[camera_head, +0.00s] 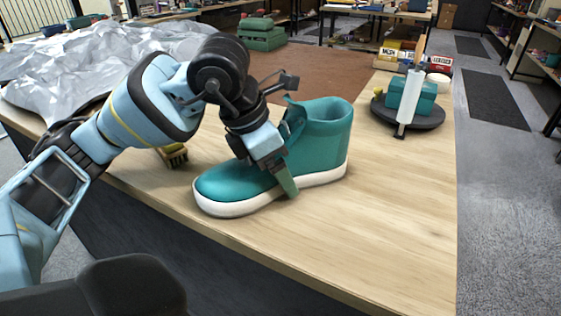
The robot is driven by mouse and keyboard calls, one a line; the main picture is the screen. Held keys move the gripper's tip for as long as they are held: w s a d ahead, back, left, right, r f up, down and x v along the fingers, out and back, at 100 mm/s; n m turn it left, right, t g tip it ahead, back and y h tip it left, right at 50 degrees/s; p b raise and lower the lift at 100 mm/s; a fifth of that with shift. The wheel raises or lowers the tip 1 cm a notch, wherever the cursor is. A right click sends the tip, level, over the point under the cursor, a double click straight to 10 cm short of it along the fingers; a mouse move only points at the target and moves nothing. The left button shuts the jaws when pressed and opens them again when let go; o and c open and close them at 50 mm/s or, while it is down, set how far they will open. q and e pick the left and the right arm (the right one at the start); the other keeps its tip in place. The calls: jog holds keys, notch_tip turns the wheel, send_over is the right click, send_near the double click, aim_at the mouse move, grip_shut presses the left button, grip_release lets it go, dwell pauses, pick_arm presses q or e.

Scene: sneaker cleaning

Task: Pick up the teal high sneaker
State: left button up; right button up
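The teal high sneaker (325,135) with a white sole stands upright on the wooden table, its toe to the left and its high ankle part to the right. My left gripper (285,178) is at the middle of the sneaker. One finger with a greenish tip hangs down in front of the sneaker's near side, close to the sole. The other finger is hidden, so I cannot tell whether the gripper is open or shut on the sneaker. My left arm also covers part of the sneaker's upper. My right gripper is not in view.
A brush (174,156) lies behind the toe, partly hidden by my arm. A dark round stand (425,118) with a teal block and a white roller-like tool is at the right. A crumpled grey sheet (60,75) covers the far left. The table's front right is clear.

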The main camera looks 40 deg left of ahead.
pick_arm(q)
jog(key=c, duration=0.7)
jog(key=shift+r, duration=0.15)
jog(key=shift+r, duration=0.25)
notch_tip(320, 180, up, 3)
jog(key=shift+p, duration=0.4)
jog(key=s+a+b, duration=0.1)
jog(key=s+a, duration=0.1)
jog(key=s, duration=0.1)
jog(key=s+a+b, duration=0.1)
jog(key=s+a, duration=0.1)
jog(key=s, duration=0.1)
jog(key=s+a+b, duration=0.1)
jog(key=s+a, duration=0.1)
jog(key=shift+s+a+r, duration=0.25)
jog(key=shift+s+a, duration=0.1)
jog(key=shift+s, duration=0.05)
jog(key=shift+s+a+r+b, duration=0.1)
jog(key=shift+s+a+b, duration=0.55)
jog(key=shift+s+b, duration=0.2)
jog(key=shift+s+a+r+b, duration=0.2)
jog(key=shift+s+a+b, duration=0.3)
jog(key=shift+s, duration=0.25)
jog(key=shift+s+a, duration=0.3)
jog(key=shift+s, duration=0.1)
